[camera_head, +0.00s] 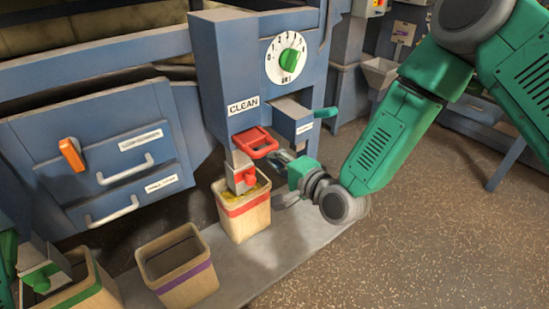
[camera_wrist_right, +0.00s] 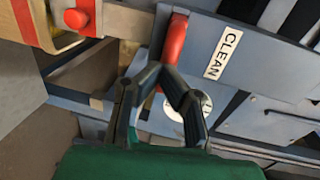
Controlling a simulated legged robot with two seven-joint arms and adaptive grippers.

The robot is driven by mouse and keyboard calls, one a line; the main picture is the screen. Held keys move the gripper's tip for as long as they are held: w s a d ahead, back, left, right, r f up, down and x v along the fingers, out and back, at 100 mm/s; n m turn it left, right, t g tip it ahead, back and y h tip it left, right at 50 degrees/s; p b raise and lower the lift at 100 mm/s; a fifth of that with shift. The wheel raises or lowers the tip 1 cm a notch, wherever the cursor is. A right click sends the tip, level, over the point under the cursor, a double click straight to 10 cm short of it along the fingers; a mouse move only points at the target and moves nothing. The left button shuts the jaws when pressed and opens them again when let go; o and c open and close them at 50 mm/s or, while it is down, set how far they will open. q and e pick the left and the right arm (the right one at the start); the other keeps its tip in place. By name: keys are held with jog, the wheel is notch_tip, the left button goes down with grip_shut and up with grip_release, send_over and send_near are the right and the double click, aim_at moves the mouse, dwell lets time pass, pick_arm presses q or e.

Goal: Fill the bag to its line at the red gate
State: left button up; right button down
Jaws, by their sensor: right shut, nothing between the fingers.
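The red gate's handle (camera_head: 256,141) sticks out under the CLEAN label, above a spout with a red knob (camera_head: 250,178). A tan bag with a red line (camera_head: 243,210) stands upright under this spout. Yellowish material shows inside near its rim; its level against the line is hard to tell. My right gripper (camera_head: 281,161) is shut and empty, just right of the handle and above the bag's right side. In the wrist view its fingers (camera_wrist_right: 160,82) are close to the red handle (camera_wrist_right: 176,40); whether they touch it is unclear. My left gripper is not in view.
A purple-lined bag (camera_head: 179,266) looks empty at front left. A green-lined bag (camera_head: 86,285) stands under another spout (camera_head: 42,268). A dial with a green knob (camera_head: 289,59) and a green lever (camera_head: 325,113) are on the machine. Floor at right (camera_head: 430,220) is clear.

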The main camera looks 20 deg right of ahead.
aim_at(264, 150)
jog(key=shift+w+a, duration=0.1)
jog(key=shift+a, duration=0.15)
jog(key=x, duration=0.2)
jog(key=b+x, duration=0.1)
jog(key=x, duration=0.1)
jog(key=shift+w+d+r, duration=0.15)
jog(key=shift+d+r, duration=0.05)
jog(key=shift+d, duration=0.05)
jog(key=shift+r, duration=0.1)
jog(key=shift+a, duration=0.1)
